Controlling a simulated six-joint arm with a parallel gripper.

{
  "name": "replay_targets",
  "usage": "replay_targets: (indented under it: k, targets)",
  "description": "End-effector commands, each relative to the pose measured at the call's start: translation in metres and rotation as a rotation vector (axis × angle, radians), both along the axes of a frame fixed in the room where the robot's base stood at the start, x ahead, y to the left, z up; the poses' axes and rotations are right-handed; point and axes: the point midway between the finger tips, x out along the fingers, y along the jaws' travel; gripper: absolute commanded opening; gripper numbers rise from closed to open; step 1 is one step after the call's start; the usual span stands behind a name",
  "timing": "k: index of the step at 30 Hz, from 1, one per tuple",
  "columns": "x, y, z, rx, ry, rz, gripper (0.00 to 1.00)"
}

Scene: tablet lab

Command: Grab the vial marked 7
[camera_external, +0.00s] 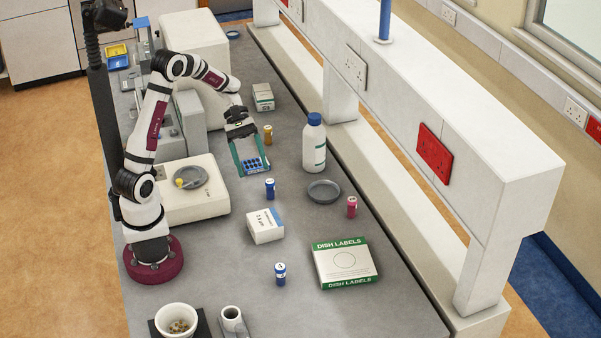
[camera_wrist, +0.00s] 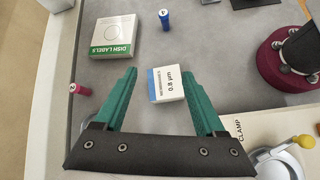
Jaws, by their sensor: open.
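No vial shows a readable 7. A blue vial (camera_external: 270,188) with a white-marked cap stands just in front of my gripper (camera_external: 252,173); its mark is too small to read. An amber vial (camera_external: 267,135) stands beyond my gripper, its mark also unreadable. Another blue vial (camera_external: 280,274) near the front is marked 4 in the wrist view (camera_wrist: 165,20). A pink-red vial (camera_external: 351,208) at the right is marked 2 in the wrist view (camera_wrist: 79,89). My gripper's teal fingers are apart with nothing held between them in the wrist view (camera_wrist: 157,76).
A blue holed block (camera_external: 253,166) shows between or under my fingers; I cannot tell which. A white 0.8 µm box (camera_external: 265,226), dish labels box (camera_external: 345,264), grey dish (camera_external: 323,191) and tall bottle (camera_external: 314,146) stand nearby. The shelf (camera_external: 480,160) bounds the bench's right.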

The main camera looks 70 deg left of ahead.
Motion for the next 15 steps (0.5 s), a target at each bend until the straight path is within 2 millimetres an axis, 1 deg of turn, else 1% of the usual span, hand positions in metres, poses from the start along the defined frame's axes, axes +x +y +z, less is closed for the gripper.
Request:
replay_targets:
  k: [1, 3, 6, 9, 11, 15]
  targets:
    - [0.018, 0.029, -0.018, -0.103, 0.056, 0.178, 0.72]
    - [0.037, 0.066, -0.036, -0.241, 0.114, 0.396, 0.72]
    - [0.049, 0.103, -0.055, -0.372, 0.160, 0.583, 0.72]
    - [0.053, 0.117, -0.068, -0.427, 0.177, 0.656, 0.72]
    - [0.053, 0.118, -0.080, -0.435, 0.181, 0.663, 0.72]
    - [0.053, 0.117, -0.119, -0.433, 0.180, 0.661, 0.72]
